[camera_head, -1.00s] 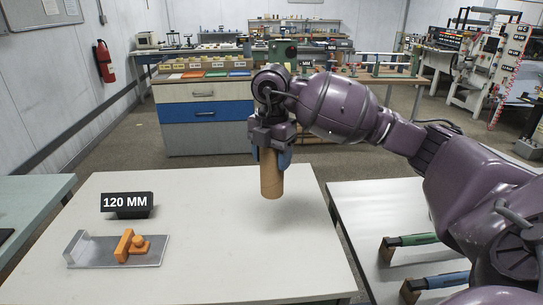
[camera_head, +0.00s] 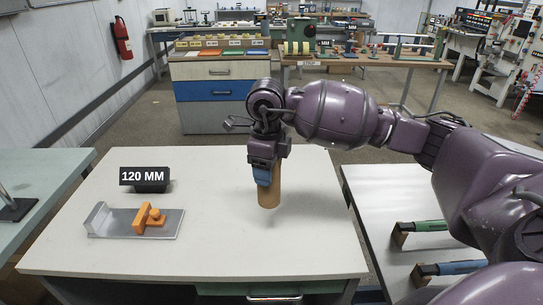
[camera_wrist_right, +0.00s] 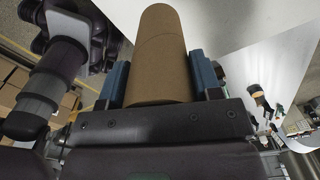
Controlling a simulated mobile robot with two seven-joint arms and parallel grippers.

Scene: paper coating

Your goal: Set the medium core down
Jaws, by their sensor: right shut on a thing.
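The medium core is a brown cardboard tube (camera_head: 269,194), held upright over the white table (camera_head: 230,245), right of its middle. My right gripper (camera_head: 265,175) is shut on the core, with blue finger pads on its sides. In the right wrist view the core (camera_wrist_right: 160,55) stands between the two blue fingers (camera_wrist_right: 160,80). I cannot tell whether the core's lower end touches the table.
A black "120 MM" sign (camera_head: 145,178) and a metal plate with an orange stop (camera_head: 130,222) are on the table's left. A second white table (camera_head: 380,205) with green- and blue-handled tools stands to the right. The table front is clear.

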